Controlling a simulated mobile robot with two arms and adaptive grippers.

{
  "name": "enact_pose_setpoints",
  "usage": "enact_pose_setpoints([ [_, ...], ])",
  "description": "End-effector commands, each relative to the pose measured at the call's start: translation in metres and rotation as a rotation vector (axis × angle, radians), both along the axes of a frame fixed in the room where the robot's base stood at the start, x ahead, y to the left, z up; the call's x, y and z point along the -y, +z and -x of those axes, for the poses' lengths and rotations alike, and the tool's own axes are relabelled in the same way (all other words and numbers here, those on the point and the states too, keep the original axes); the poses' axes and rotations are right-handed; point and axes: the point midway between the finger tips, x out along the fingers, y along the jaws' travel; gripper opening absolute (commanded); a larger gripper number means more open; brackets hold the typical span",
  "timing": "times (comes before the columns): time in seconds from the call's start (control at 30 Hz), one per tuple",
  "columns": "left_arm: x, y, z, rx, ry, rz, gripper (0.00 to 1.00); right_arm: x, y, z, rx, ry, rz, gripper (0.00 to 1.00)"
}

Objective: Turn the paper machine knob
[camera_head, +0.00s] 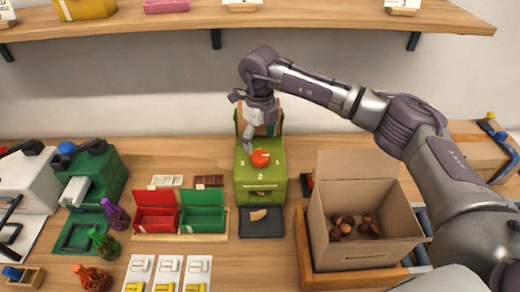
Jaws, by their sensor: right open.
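The paper machine (259,190) is a green box in the middle of the wooden table, with the digits 2 and 3 legible on its top. Its round orange-red knob (260,158) sits on the top face. A brown paper piece stands at the machine's back, partly hidden by my arm. My right gripper (249,146) is open and points down just behind and left of the knob; whether it touches the knob I cannot tell. A dark tray (280,228) with a small tan piece lies in front of the machine. My left gripper is out of view.
An open cardboard box (368,257) with chestnuts stands at right. Red bins (154,223) and green bins (202,223) are left of the machine. A green machine (100,178) and netted bags (103,243) lie further left. A shelf (300,17) runs above.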

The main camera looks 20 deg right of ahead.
Motion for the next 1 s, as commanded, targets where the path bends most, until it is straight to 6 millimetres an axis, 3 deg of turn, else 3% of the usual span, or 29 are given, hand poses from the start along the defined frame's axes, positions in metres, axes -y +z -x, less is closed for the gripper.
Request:
enact_pose_setpoints([
  [0.2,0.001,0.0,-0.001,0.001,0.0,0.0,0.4,0.0,0.044,-0.001,0.003,-0.002,0.001,0.8],
  [0.4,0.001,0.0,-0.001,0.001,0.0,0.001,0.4,0.001,0.063,0.0,0.0,-0.002,0.001,0.8],
  [1.0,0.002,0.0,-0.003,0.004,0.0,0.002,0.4,0.0,0.065,0.0,-0.001,-0.001,0.0,0.8],
])
